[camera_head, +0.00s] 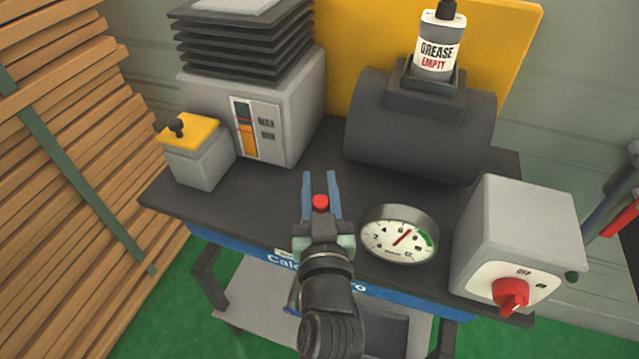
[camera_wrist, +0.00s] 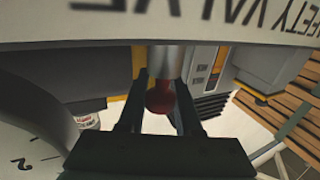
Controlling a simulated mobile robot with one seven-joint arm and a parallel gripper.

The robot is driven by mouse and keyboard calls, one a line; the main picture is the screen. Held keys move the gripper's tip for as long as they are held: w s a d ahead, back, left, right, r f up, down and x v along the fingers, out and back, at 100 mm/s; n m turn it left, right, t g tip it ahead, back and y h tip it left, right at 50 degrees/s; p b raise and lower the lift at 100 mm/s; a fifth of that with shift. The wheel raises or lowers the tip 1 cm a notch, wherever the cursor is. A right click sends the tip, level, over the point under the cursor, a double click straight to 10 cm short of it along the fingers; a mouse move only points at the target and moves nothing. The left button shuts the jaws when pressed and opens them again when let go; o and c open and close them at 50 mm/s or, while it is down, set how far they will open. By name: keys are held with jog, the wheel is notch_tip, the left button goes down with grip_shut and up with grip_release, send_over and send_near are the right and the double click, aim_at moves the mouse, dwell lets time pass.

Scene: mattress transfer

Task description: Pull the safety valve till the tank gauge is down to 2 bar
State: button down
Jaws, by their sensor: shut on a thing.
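The safety valve's red knob (camera_head: 320,203) sits between the blue fingers of my gripper (camera_head: 320,180) in the head view. In the wrist view the red ball knob (camera_wrist: 160,97) hangs on a grey metal stem (camera_wrist: 166,62), with a dark finger on each side. My gripper (camera_wrist: 161,82) is shut on it. A white plate marked SAFETY VALVE (camera_wrist: 200,22) shows upside down there. The round tank gauge (camera_head: 385,250) is right of my gripper. Its red needle points up and right, short of the green band; the exact reading is too small to tell.
A grey switch box (camera_head: 525,225) with a red knob (camera_head: 511,295) stands right of the gauge. A dark cylinder (camera_head: 420,130) carries a grease cartridge (camera_head: 436,45) labelled EMPTY. A finned grey unit (camera_head: 295,110) and a yellow-topped box (camera_head: 198,165) stand back left. Stacked planks are left.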

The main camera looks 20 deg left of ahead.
jog(key=shift+r+p, duration=0.45)
jog(key=shift+r, duration=0.4)
jog(key=c, duration=0.6)
grip_release()
jog(key=shift+f, duration=0.1)
jog(key=b+v, duration=0.1)
jog(key=v, duration=1.2)
jog(key=shift+b, duration=0.35)
